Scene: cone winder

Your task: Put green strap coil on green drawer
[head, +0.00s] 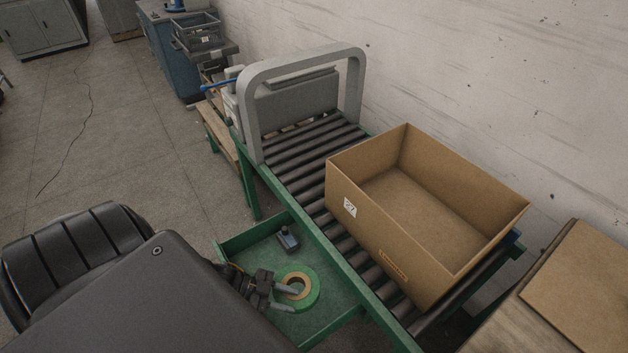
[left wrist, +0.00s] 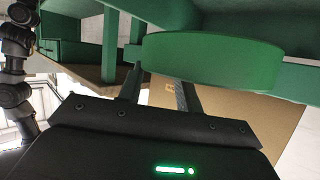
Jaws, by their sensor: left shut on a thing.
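The green strap coil (head: 314,290) is a flat ring with a tan inner core. In the head view it is over the floor of the green drawer (head: 333,317), an open tray beside the conveyor. My left gripper (head: 284,291) is shut on the coil, on its left side. The left wrist view shows the coil (left wrist: 215,56) edge-on at the finger ends of my left gripper (left wrist: 158,80). I cannot tell whether the coil touches the drawer floor. My right gripper is not in view.
A small dark blue device (head: 287,239) stands in the back of the drawer. An open cardboard box (head: 375,234) sits on the roller conveyor (head: 300,160), in front of a grey arch (head: 352,90). A wooden surface with cardboard (head: 575,290) is at the right.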

